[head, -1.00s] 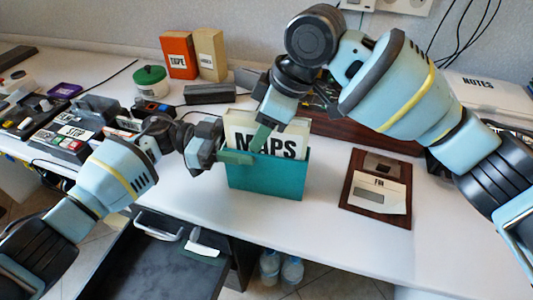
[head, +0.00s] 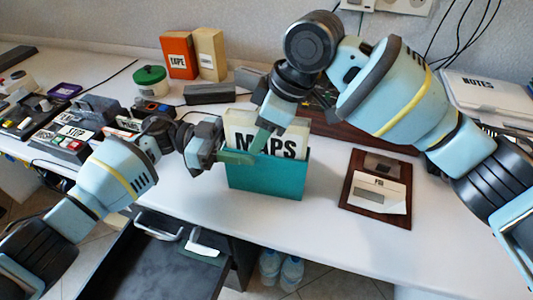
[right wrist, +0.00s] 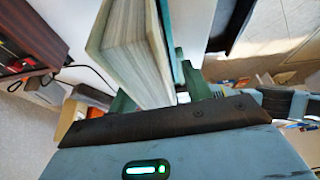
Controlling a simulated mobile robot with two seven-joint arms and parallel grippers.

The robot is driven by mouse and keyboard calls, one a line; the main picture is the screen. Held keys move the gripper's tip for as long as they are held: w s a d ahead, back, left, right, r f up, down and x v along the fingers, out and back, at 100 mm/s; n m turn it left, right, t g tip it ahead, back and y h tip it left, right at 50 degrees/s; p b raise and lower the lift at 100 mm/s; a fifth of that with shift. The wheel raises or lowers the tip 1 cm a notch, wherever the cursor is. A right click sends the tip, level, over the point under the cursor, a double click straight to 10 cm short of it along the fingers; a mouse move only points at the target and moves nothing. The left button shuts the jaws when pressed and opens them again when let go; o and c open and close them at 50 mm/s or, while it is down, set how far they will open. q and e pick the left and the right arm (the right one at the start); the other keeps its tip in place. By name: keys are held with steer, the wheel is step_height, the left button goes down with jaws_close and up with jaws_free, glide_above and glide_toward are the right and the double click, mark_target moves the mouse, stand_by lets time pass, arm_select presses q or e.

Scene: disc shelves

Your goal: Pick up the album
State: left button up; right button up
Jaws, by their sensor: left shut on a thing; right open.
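The album (head: 290,122), a pale block marked MAPS, stands upright in a teal open-topped holder (head: 272,180) on the white desk. My left gripper (head: 240,157) is at the holder's upper left edge and appears shut on the holder; its exact grip is hard to see.
A dark red framed board (head: 375,200) lies right of the holder. Button panels (head: 62,140) fill the left. An open drawer (head: 150,265) is below the front edge.

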jaws_close()
stand_by(0.4)
step_height(320, 180, up, 19)
steer(key=shift+f, duration=0.2)
stand_by(0.4)
arm_select(q)
steer(key=o, duration=1.1)
steer(key=shift+a, duration=0.1)
